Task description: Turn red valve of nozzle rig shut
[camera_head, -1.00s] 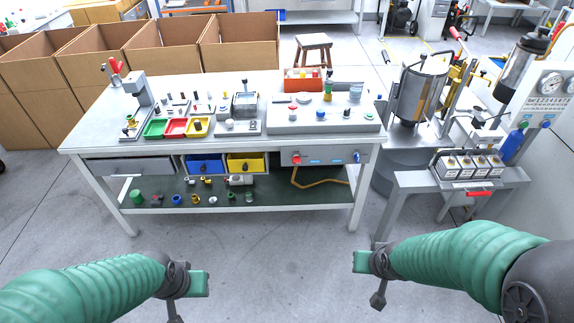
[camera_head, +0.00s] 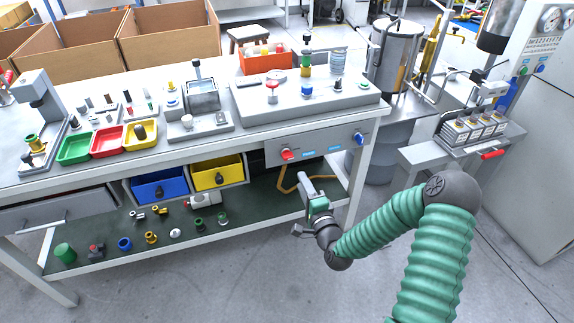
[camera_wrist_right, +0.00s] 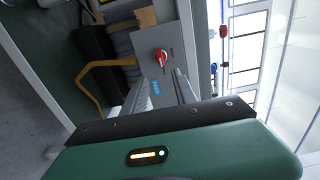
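The red valve (camera_head: 288,154) is a small knob on the grey front panel of the nozzle rig (camera_head: 318,146), under the table top. In the right wrist view the red valve (camera_wrist_right: 161,57) shows its pointed handle, ahead of the fingers. My right gripper (camera_head: 305,180) is just below and slightly right of the red valve, apart from it. In the wrist view the fingers of my right gripper (camera_wrist_right: 160,92) look spread, with the panel and a blue label between them and nothing held. My left gripper is out of view.
A blue valve (camera_head: 360,139) sits at the panel's right end. A yellow hose (camera_head: 285,183) hangs under the panel. A yellow bin (camera_head: 218,174) and lower shelf (camera_head: 250,218) with small parts lie left of my arm. The floor in front is clear.

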